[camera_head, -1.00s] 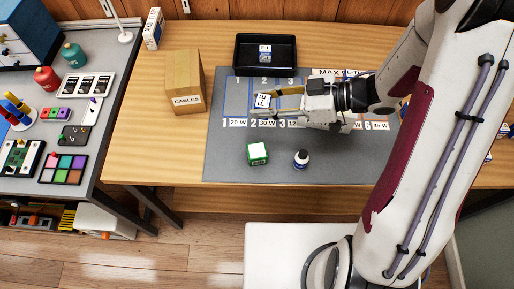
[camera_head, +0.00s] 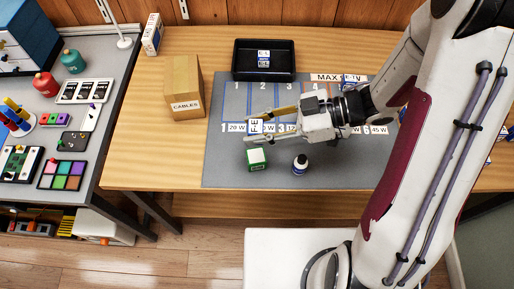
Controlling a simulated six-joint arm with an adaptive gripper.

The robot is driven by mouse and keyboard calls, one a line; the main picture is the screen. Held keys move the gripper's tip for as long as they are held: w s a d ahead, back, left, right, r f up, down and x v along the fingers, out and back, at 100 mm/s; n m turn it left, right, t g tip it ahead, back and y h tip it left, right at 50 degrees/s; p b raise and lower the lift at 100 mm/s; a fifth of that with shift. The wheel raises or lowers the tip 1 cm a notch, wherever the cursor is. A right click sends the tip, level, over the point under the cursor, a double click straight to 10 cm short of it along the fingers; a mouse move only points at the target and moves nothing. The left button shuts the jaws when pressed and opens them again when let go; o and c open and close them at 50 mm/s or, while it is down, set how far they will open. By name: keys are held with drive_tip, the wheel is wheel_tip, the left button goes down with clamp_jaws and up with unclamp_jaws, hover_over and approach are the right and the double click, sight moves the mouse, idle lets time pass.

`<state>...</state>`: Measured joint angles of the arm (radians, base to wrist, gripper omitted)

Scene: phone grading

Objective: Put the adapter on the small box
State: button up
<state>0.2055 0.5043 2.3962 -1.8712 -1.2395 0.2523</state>
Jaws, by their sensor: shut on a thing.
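My gripper (camera_head: 251,128) reaches left over the grey mat, its two fingers pointing left. It is shut on a small white adapter (camera_head: 255,126) with dark letters on its face. The small box (camera_head: 257,159), green with a white top, sits on the mat just in front of the gripper. In the picture, the adapter is just above and behind the box. Whether they touch, and how high the adapter is held, I cannot tell.
A black tray (camera_head: 238,62) lies at the back. A cardboard box marked CABLES (camera_head: 186,88) stands left of the grey mat (camera_head: 225,176). The mat's front left is clear.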

drive_tip(key=shift+f, duration=2.55)
drive_tip(key=shift+f, duration=0.1)
drive_tip(key=shift+f, duration=1.95)
drive_tip(key=shift+f, duration=0.15)
drive_tip(key=o, duration=1)
drive_tip(key=shift+d+r, duration=0.1)
drive_tip(key=shift+r, duration=0.1)
drive_tip(key=shift+v, duration=5.9)
